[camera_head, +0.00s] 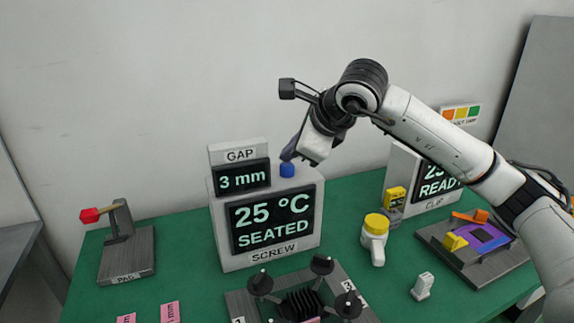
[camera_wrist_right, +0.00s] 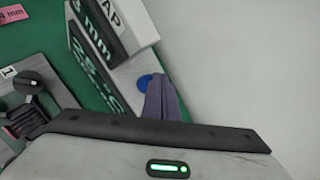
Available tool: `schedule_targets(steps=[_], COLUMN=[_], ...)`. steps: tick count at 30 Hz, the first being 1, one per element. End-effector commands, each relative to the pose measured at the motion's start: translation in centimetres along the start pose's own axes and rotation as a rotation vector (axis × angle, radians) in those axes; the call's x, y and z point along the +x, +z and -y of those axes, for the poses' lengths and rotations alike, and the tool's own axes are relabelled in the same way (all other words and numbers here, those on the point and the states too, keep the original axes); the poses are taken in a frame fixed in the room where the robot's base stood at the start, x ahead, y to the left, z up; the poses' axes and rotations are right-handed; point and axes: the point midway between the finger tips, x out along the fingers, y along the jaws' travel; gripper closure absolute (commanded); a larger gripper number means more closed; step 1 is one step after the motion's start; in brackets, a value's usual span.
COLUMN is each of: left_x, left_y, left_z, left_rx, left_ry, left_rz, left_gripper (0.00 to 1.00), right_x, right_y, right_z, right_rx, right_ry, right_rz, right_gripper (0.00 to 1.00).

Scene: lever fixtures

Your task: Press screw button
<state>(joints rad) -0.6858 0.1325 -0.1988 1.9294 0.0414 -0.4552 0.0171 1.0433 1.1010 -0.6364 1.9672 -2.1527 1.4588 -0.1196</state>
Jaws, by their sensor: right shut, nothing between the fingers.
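The screw station (camera_head: 221,222) is a pale box with a label reading SCREW and a display reading 25 °C SEATED. Its blue button (camera_head: 287,170) sits on the box's top, right of the GAP display (camera_head: 240,177), which reads 3 mm. My right gripper (camera_head: 287,156) is shut and empty, its fingertips pointing down at the button's upper edge. In the right wrist view the fingers (camera_wrist_right: 163,98) overlap part of the blue button (camera_wrist_right: 144,82). I cannot tell whether they touch it. My left gripper is not in view.
A fixture with black knobs (camera_head: 262,283) stands in front of the box. A lever stand labelled PAD (camera_head: 127,257) is at left. A yellow-topped white bottle (camera_head: 375,240), a CLIP station (camera_head: 407,170) and a purple-orange fixture (camera_head: 482,237) stand at right, below my right arm.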

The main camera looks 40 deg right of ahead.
Motion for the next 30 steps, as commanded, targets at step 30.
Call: schedule_targets(steps=[30], left_x=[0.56], left_y=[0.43], left_z=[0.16], left_rx=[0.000], left_ry=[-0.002], left_rz=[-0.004], left_gripper=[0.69], right_x=[0.73], right_y=[-0.56], right_z=[-0.56], right_rx=[0.000], right_ry=[0.002], right_rz=[-0.003], right_gripper=[1.00])
